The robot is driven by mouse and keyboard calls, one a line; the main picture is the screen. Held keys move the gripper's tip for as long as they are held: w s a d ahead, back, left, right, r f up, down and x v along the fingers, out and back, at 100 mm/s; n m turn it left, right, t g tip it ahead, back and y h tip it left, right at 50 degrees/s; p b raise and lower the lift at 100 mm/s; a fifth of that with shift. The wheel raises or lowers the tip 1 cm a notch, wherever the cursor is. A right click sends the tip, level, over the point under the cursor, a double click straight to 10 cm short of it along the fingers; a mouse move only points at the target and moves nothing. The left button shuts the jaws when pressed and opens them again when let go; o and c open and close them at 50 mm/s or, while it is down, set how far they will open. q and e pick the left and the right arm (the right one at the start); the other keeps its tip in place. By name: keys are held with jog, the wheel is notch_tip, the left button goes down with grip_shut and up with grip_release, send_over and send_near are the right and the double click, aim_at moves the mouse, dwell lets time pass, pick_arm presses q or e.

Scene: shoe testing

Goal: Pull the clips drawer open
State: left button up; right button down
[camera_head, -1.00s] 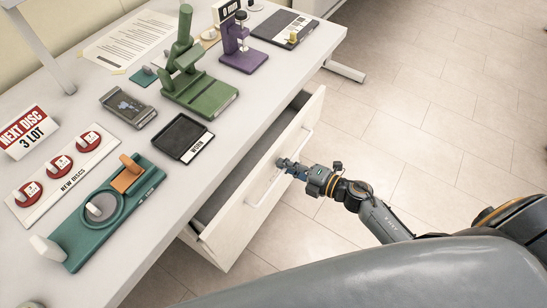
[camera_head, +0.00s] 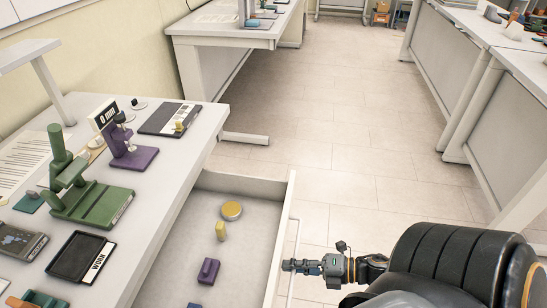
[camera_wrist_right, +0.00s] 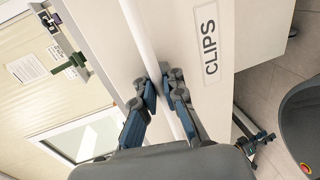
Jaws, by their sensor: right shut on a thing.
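The drawer (camera_head: 235,185) stands pulled well out from under the table, with its inside in view. It holds a round yellow piece (camera_head: 231,210), a small yellow piece (camera_head: 221,231), a purple piece (camera_head: 208,271) and a bluish piece cut off at the bottom edge. The drawer's cream front (camera_wrist_right: 255,25) carries a CLIPS label (camera_wrist_right: 209,47) in the right wrist view. My right gripper (camera_head: 287,265) is shut on the pale bar handle (camera_head: 294,236). In the right wrist view its fingers (camera_wrist_right: 165,88) close around the handle (camera_wrist_right: 139,28). My left gripper is not recognisable in view.
The table (camera_head: 175,205) holds a green press (camera_head: 85,200), a purple stand (camera_head: 130,150), a dark WORN tray (camera_head: 80,257) and a dark board (camera_head: 170,118). Another table (camera_head: 240,30) stands beyond. Tiled floor (camera_head: 335,140) is clear to the right of the drawer.

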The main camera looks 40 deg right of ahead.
jog(key=shift+v, duration=0.85)
jog(key=c, duration=1.7)
grip_release()
jog(key=shift+f, duration=0.1)
jog(key=v, duration=1.2)
